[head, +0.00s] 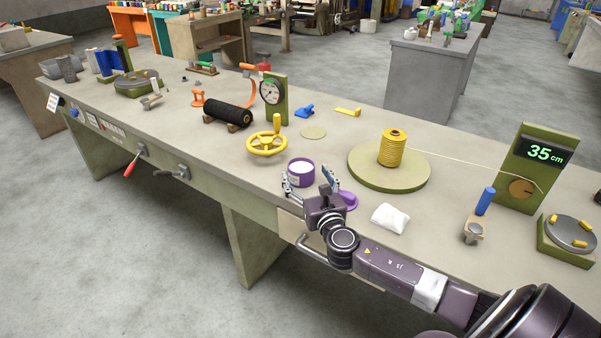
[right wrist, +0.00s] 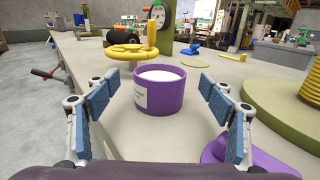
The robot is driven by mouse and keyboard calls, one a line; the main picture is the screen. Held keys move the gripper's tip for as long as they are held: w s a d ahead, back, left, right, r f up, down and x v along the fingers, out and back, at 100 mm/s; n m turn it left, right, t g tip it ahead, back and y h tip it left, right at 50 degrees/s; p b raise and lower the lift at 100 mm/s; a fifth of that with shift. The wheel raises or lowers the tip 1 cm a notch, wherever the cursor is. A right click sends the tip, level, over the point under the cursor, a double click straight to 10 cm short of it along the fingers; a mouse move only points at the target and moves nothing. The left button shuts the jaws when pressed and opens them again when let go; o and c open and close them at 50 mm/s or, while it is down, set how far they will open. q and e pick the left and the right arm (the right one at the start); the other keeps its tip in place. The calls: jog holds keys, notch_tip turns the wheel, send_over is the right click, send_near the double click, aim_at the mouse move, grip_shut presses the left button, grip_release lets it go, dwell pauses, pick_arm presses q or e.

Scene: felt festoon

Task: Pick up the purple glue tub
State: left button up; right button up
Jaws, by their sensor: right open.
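The purple glue tub (head: 301,175) stands upright on the workbench, open at the top with white content. In the right wrist view the tub (right wrist: 160,98) has a white label on its left side and sits ahead, between my fingers. My right gripper (head: 308,182) is open, its blue-padded fingers spread left and right of the tub; in the right wrist view the gripper (right wrist: 160,118) shows gaps on both sides, with no contact visible. A purple lid-like piece (head: 347,200) lies right of the tub; it also shows in the right wrist view (right wrist: 245,160). My left gripper is not seen.
A yellow handwheel (head: 266,144) stands behind the tub. A round green base (head: 375,180) with a yellow cord spool (head: 392,148) is at the right. A white pouch (head: 390,218) lies near the front edge.

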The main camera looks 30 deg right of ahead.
aim_at(301, 168)
jog(key=x, duration=0.4)
jog(key=shift+w+d+f, duration=0.1)
jog(key=shift+w+d, duration=0.05)
jog(key=shift+w, duration=0.35)
jog(key=c, duration=1.6)
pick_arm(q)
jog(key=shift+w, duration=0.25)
